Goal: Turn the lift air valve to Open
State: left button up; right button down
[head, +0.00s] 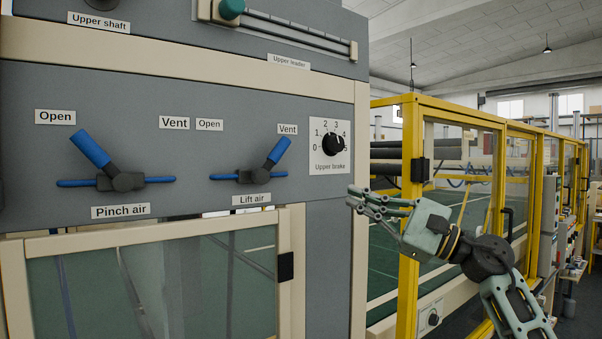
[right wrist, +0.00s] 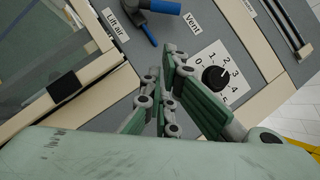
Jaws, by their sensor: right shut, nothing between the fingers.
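The lift air valve (head: 260,174) is on the grey panel above its "Lift air" label. Its blue lever (head: 278,152) tilts up and right, toward the "Vent" label (head: 287,129) and away from the "Open" label (head: 209,125). In the right wrist view, part of the valve's blue lever (right wrist: 165,6) shows at the top edge, near the Vent label. My right gripper (head: 355,198) is shut and empty, right of and a little below the valve, apart from it. Its fingers (right wrist: 163,75) also show in the right wrist view. My left gripper is not in view.
The pinch air valve (head: 122,181) is left of the lift air valve, its lever toward Open. The upper brake dial (head: 334,144) lies between the lift air valve and my right gripper's side. A yellow-framed guard (head: 410,200) stands behind my right arm. A glazed door (head: 160,285) is below.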

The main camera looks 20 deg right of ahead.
aim_at(269, 159)
jog(key=shift+w, duration=0.1)
jog(key=p+x, duration=0.3)
jog(key=x, duration=0.2)
jog(key=p+x, duration=0.3)
jog(key=x, duration=0.2)
jog(key=shift+a+r, duration=0.25)
jog(key=shift+r, duration=0.1)
jog(key=shift+a+r+p, duration=0.7)
jog(key=shift+a+p, duration=0.15)
jog(key=shift+s+a+r, duration=0.25)
jog(key=shift+s+a, duration=0.05)
jog(key=shift+a, duration=0.2)
jog(key=shift+w+f, duration=0.1)
jog(key=shift+r, duration=0.2)
jog(key=shift+r+n+g, duration=0.15)
jog(key=shift+n+g, duration=0.15)
jog(key=shift+n, duration=0.1)
